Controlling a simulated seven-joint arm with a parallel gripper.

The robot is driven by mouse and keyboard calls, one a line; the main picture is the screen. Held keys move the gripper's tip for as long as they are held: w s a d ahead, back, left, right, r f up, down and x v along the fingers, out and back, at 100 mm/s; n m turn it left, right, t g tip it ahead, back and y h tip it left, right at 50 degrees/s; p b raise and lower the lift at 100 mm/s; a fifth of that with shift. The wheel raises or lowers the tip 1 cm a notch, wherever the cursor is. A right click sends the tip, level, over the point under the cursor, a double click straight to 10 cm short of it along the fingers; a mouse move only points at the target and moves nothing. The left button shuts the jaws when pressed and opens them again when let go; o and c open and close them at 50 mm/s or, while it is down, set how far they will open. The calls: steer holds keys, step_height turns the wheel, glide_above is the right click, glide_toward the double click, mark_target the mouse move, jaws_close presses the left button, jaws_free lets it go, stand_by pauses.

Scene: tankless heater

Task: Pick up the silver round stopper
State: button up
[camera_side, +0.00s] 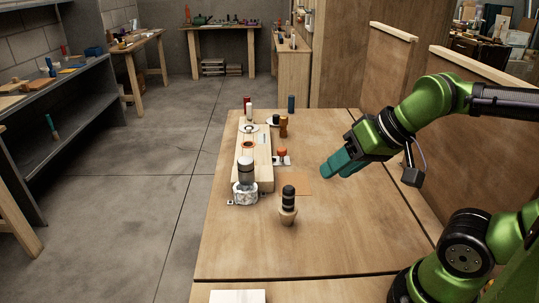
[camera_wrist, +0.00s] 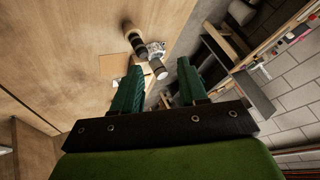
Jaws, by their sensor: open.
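The silver round stopper (camera_side: 245,168) stands upright in a white, grey-marbled holder (camera_side: 245,193), beside the near end of the wooden block on the table. In the wrist view the silver stopper (camera_wrist: 158,68) shows beyond the gap between my fingers, with part of the marbled holder (camera_wrist: 155,49) behind it. My gripper (camera_side: 330,168) hangs in the air to the right of the stopper, well apart from it, pointing down and left. Its green fingers (camera_wrist: 159,72) are open, with nothing between them.
A black stopper in a wooden holder (camera_side: 288,205) stands between the silver stopper and the table's near right area. A long wooden block (camera_side: 264,162), an orange-topped piece (camera_side: 282,153) and several other stoppers stand farther back. The table's right and front are mostly clear.

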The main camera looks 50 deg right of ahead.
steer(key=o, duration=0.7)
